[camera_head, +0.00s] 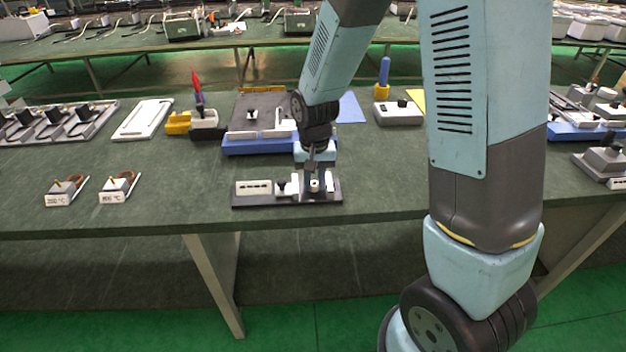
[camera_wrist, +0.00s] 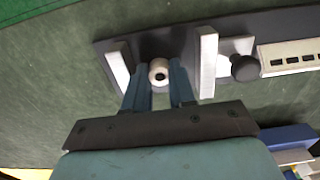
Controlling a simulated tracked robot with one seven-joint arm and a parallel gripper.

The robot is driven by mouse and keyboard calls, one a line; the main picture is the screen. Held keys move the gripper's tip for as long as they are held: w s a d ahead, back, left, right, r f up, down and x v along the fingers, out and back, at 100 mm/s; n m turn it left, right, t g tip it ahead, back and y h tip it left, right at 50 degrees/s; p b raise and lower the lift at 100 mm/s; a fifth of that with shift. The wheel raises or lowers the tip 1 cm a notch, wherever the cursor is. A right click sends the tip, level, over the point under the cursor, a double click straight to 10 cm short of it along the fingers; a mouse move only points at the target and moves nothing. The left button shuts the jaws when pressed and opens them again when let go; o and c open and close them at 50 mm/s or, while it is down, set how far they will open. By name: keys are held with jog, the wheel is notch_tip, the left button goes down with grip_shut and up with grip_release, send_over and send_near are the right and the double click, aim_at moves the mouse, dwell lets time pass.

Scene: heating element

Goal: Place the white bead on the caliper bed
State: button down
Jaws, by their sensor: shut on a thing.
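The white bead (camera_wrist: 159,69) is a small white ring with a dark hole, held between the fingertips of my gripper (camera_wrist: 160,78). It also shows in the head view (camera_head: 314,185), small and partly hidden by the fingers. The caliper is a dark flat base (camera_head: 287,201); its bed (camera_wrist: 150,44) lies under the bead in the wrist view. The bead is between two upright white jaws (camera_wrist: 207,62) and (camera_wrist: 120,66), apart from both. Whether the bead touches the bed cannot be told.
The caliper's black knob (camera_wrist: 246,68) and white display (camera_wrist: 288,57) are to the right in the wrist view. In the head view, a blue-based fixture (camera_head: 262,146) stands behind the caliper, and two labelled heating parts (camera_head: 118,188) and (camera_head: 62,192) sit left. Green table is bare between them.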

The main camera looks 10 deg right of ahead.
jog(key=c, duration=1.2)
grip_release()
notch_tip(320, 180, up, 12)
jog(key=shift+s+d+r+t, duration=0.95)
jog(key=shift+s+d+r, duration=1.7)
jog(key=shift+s, duration=0.2)
jog(key=shift+s+d+r+t, duration=0.9)
jog(key=shift+s+d+r, duration=1.75)
jog(key=shift+s, duration=0.25)
jog(key=shift+s+d+r+t, duration=0.95)
jog(key=shift+s+d+r, duration=1.7)
jog(key=shift+s, duration=0.2)
